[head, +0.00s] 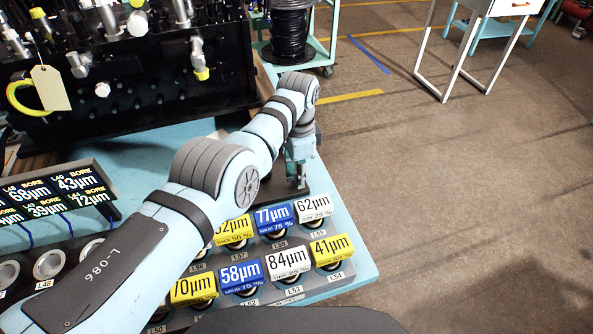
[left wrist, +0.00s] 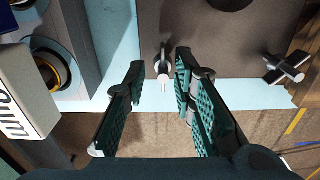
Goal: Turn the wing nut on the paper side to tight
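A silver wing nut (left wrist: 163,62) stands at the edge of a dark plate (left wrist: 220,50) in the left wrist view. My left gripper (left wrist: 160,66) is open, with one finger on each side of this nut and no clear contact. A second wing nut (left wrist: 285,68), with crossed bars, sits on the plate to the right. I cannot tell from the frames which nut is on the paper side. In the head view my left gripper (head: 300,170) is small and points down at the dark plate; my arm hides much of it. My right gripper is not in view.
Labelled cylinders (head: 284,262) stand in rows on a grey rack close to my left arm. A black hose manifold (head: 150,90) stands behind, and a bore display (head: 60,195) is at left. The teal bench (head: 365,270) ends just right of the rack; open floor lies beyond.

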